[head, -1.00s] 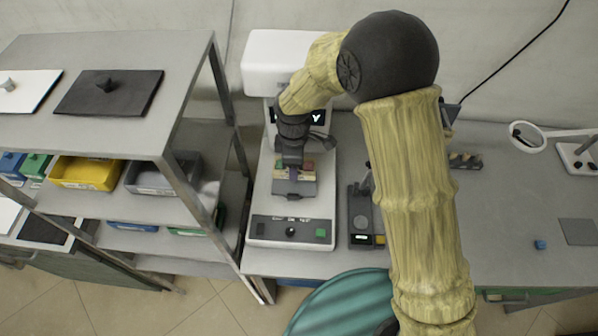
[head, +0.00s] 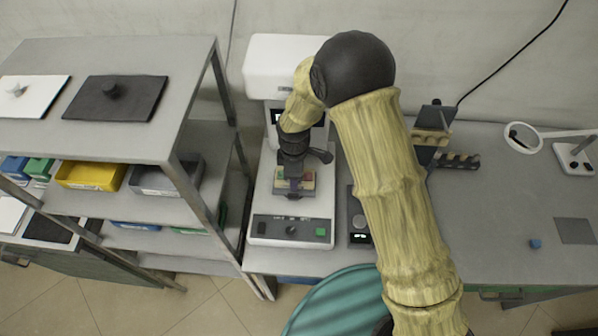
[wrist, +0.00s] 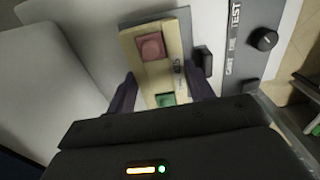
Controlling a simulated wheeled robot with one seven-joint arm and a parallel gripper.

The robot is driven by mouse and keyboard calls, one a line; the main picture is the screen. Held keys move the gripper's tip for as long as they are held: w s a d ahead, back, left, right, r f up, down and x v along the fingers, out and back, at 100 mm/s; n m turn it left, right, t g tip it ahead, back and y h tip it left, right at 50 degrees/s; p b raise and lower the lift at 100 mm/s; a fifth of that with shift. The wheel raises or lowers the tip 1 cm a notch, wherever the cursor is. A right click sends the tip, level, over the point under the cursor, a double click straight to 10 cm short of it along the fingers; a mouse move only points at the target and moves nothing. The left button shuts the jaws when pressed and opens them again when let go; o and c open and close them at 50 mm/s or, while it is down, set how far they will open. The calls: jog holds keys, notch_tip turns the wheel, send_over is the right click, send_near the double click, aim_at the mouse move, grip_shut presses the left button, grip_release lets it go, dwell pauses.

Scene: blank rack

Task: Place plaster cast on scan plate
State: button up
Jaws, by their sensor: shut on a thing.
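My gripper (head: 294,180) points down over the white bench machine. In the wrist view its two dark fingers (wrist: 162,90) are shut on a cream block (wrist: 178,62) with a pink pad and a green pad. I see no other plaster cast, and cannot tell whether this block is it. In the head view the block (head: 308,184) is over the small grey plate (head: 294,195) of the machine, which looks like the scan plate. I cannot tell whether the block touches the plate. My fingers and wrist hide part of both.
The machine's control panel (head: 291,230) has a knob and green button. A shelf unit (head: 182,100) with bins stands left. The right bench is mostly clear.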

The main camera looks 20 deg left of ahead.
jog(key=shift+f, duration=0.15)
jog(key=o, duration=0.9)
notch_tip(320, 180, up, 12)
jog(key=b, duration=0.2)
dwell(0.4)
